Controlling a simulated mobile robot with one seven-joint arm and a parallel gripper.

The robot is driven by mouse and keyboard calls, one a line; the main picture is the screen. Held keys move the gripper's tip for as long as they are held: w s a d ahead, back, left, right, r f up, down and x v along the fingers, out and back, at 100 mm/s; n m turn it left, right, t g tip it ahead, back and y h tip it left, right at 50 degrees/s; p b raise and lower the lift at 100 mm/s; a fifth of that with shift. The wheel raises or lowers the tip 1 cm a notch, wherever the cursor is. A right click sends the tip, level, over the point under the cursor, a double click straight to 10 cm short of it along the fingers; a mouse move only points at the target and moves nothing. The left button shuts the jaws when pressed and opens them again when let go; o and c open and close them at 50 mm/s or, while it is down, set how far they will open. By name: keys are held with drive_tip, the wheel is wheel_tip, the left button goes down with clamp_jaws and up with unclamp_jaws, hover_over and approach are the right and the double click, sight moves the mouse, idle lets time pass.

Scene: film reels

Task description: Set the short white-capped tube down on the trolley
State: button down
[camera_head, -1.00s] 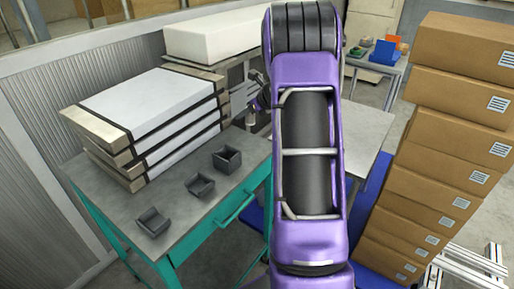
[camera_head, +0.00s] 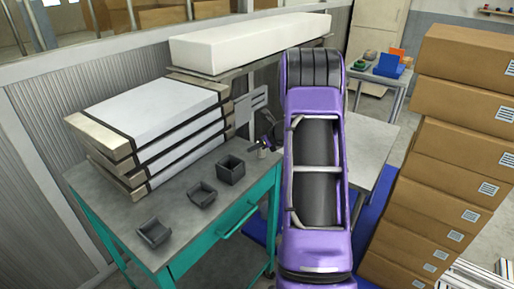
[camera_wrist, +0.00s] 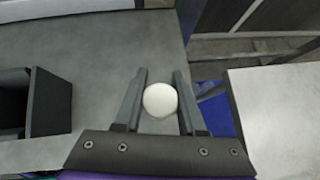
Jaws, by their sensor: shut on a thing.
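My gripper (camera_wrist: 160,103) is shut on the short tube, whose round white cap (camera_wrist: 160,99) shows between the two dark fingers in the wrist view. The tube's body is hidden below the cap. In the head view my gripper (camera_head: 264,144) is small and partly hidden beside my purple arm, near the back right of the teal-framed bench (camera_head: 235,188). A pale grey top (camera_head: 372,140), which looks like the trolley, stands right of my arm. It also shows at the right of the wrist view (camera_wrist: 285,110), apart from the tube.
Three dark open bins (camera_head: 202,195) stand on the bench, beside a stack of white-topped flat cases (camera_head: 150,105). A long white block (camera_head: 250,42) lies behind. Stacked cartons (camera_head: 450,130) rise at the right. A gap with blue below separates bench and pale top.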

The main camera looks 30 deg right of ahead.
drive_tip(key=shift+f, duration=0.2)
drive_tip(key=c, duration=0.5)
unclamp_jaws()
drive_tip(key=shift+r, duration=0.2)
drive_tip(key=shift+r, duration=0.2)
drive_tip(key=v, duration=1.2)
drive_tip(key=shift+f+p, duration=0.15)
drive_tip(key=shift+p, duration=0.2)
